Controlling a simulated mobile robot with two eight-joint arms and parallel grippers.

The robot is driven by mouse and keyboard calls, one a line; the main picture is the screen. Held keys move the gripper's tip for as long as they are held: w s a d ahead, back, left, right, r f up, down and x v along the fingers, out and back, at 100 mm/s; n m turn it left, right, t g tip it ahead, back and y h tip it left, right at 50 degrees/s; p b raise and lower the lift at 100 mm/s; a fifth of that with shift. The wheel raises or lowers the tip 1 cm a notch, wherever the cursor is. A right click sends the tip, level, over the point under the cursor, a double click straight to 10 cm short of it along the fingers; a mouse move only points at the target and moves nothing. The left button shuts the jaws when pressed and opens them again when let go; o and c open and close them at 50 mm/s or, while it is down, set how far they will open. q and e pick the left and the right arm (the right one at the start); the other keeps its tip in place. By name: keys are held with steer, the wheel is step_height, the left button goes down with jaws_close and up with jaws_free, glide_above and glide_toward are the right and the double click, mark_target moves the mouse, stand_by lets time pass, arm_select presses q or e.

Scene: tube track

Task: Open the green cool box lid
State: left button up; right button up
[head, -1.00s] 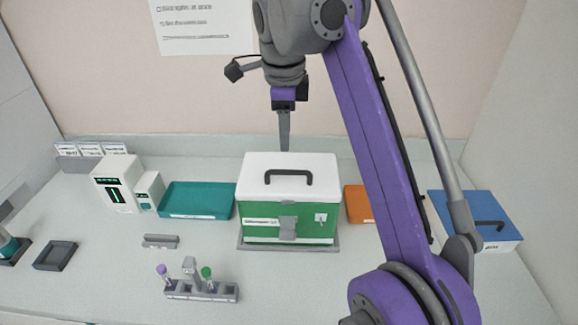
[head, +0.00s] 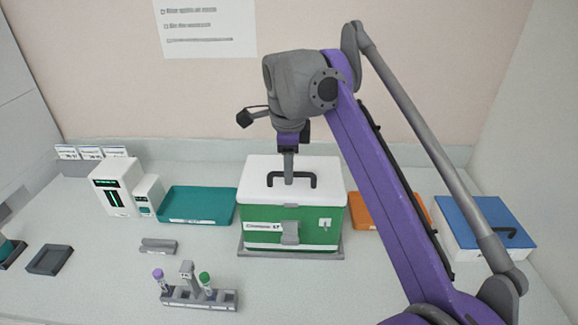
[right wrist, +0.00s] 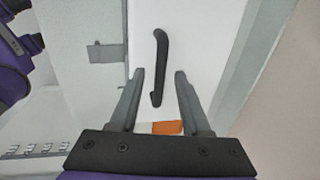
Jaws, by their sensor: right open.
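The green cool box (head: 268,226) stands on the bench with its white lid (head: 255,169) closed. A dark handle (head: 310,180) is on top of the lid, and a grey latch (head: 290,232) is on the front. My right gripper (head: 289,181) points down just above the handle, hiding its middle. In the right wrist view, the open fingers of my right gripper (right wrist: 160,75) lie either side of the handle (right wrist: 160,60), with nothing gripped. The white lid (right wrist: 205,50) fills the background there. My left gripper is not in view.
A teal tray (head: 196,220) lies left of the box, an orange tray (head: 364,212) right of it, partly behind my arm. A blue-lidded box (head: 470,215) stands far right. A tube rack (head: 200,298) with capped tubes stands in front. White devices (head: 120,192) stand left.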

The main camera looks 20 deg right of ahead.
jaws_close()
stand_by(1.3)
